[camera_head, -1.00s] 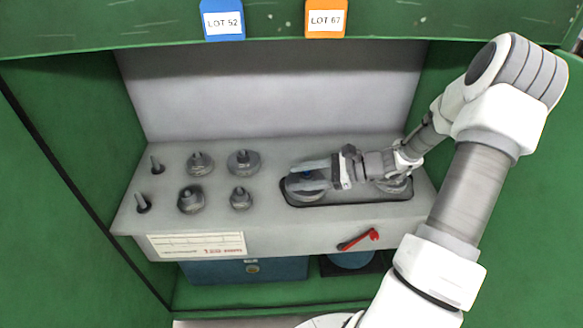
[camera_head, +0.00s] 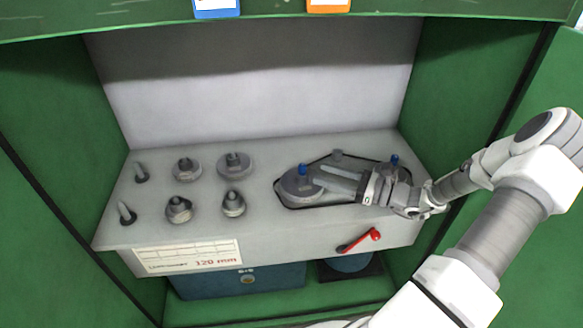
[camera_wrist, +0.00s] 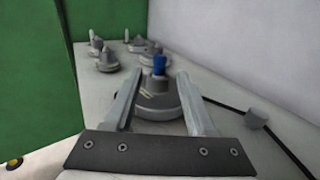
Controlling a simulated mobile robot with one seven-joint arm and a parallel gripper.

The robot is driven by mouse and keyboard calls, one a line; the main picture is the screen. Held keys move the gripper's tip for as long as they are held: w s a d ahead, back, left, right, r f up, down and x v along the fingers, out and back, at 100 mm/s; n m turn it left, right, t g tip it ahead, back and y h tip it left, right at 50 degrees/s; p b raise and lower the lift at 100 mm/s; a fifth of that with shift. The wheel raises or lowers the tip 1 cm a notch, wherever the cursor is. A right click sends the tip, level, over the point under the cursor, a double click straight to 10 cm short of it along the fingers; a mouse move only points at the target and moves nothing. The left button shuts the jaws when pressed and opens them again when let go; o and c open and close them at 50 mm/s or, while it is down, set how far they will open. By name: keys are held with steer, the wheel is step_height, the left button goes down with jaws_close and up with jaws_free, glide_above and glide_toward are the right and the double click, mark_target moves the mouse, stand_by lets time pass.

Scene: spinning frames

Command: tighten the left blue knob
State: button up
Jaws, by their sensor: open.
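The left blue knob (camera_head: 303,169) stands upright on top of a grey round disc (camera_head: 297,186) at the left end of the dark-edged recess. In the wrist view the blue knob (camera_wrist: 159,64) shows ahead, between and beyond the fingers, on its grey body (camera_wrist: 158,92). My gripper (camera_head: 342,178) is open and empty, lying low and pointing left, just right of the left knob. It also shows in the wrist view (camera_wrist: 158,98). A second blue knob (camera_head: 394,160) shows at the right end of the recess, its base partly hidden by my arm.
Several grey fittings and pegs (camera_head: 235,163) stand on the left of the grey bench (camera_head: 262,230). A small grey post (camera_head: 337,155) rises behind my gripper. A red lever (camera_head: 361,240) sits on the front face. Green walls (camera_head: 475,100) close both sides.

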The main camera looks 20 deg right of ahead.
mark_target(302, 169)
steer(key=b+x, duration=0.2)
steer(key=x, duration=0.8)
steer(key=shift+w, duration=0.15)
jaws_close()
